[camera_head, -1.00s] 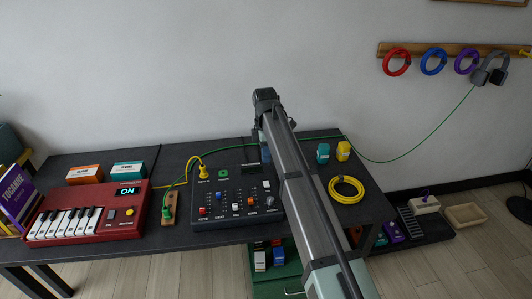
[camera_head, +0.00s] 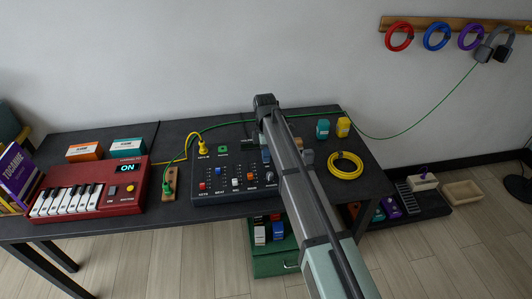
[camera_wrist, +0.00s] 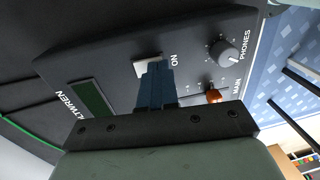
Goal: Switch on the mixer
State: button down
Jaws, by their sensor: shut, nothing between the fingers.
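The mixer (camera_head: 213,181) is a dark box with coloured sliders, standing on the desk. In the wrist view its white switch (camera_wrist: 148,61) sits beside the word ON, and its small display (camera_wrist: 92,97) is dark green and looks unlit. My gripper (camera_wrist: 156,70) shows there as blue fingers, shut and empty, with their tips over the near edge of the switch. I cannot tell whether they touch it. In the head view my arm covers the mixer's right part, including the switch.
A red keyboard (camera_head: 88,191) with a lit ON display is left of the mixer. A yellow plug (camera_head: 203,148) stands at the mixer's back left. A yellow cable coil (camera_head: 346,166) and teal and yellow boxes lie right of my arm. A green cable (camera_head: 391,159) runs to headphones on the wall.

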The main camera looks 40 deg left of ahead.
jog(key=shift+s+d+f, duration=0.1)
jog(key=shift+d, duration=0.05)
dwell(0.3)
jog(key=shift+w+a, duration=0.65)
